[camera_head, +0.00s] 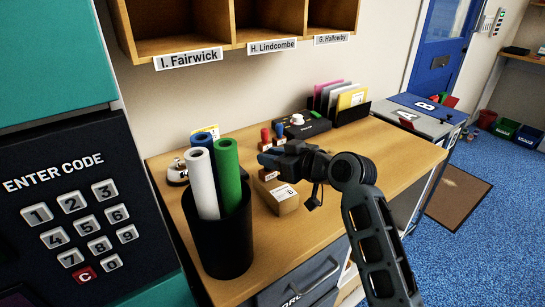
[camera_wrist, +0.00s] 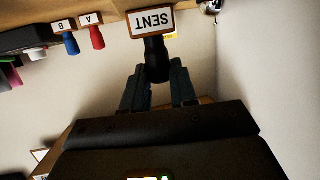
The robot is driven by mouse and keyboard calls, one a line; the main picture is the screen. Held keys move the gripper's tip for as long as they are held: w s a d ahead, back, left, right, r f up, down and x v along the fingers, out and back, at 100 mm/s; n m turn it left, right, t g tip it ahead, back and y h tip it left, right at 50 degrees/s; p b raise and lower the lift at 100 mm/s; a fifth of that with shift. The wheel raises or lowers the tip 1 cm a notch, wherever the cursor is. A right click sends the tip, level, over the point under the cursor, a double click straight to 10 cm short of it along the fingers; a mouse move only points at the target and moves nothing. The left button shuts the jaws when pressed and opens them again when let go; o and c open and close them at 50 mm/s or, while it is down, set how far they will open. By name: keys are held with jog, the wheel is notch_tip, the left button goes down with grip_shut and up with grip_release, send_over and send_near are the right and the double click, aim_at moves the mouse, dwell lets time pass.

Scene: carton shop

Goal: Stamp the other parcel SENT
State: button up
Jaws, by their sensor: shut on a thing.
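My gripper (camera_head: 272,160) is shut on the black handle of the SENT stamp (camera_wrist: 150,22). In the wrist view the fingers (camera_wrist: 158,78) sit either side of the handle, and the SENT label on the wooden base appears upside down. In the head view the stamp's wooden base (camera_head: 268,175) shows below the fingers, close to a small brown parcel (camera_head: 287,204) with a white label on the bench. I cannot tell whether base and parcel touch. The parcel's top is partly hidden by the gripper. No second parcel is clearly visible.
A black bin (camera_head: 222,245) with paper rolls stands at the front left of the bench (camera_head: 385,160). Behind my gripper stand a red stamp A (camera_wrist: 95,35), a blue stamp B (camera_wrist: 70,40) and a black device (camera_head: 310,127). A file rack (camera_head: 350,112) is further back. The bench's right part is clear.

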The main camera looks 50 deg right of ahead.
jog(key=shift+f, duration=0.15)
notch_tip(320, 180, up, 7)
jog(key=p, duration=0.4)
jog(key=shift+p, duration=0.4)
dwell(0.7)
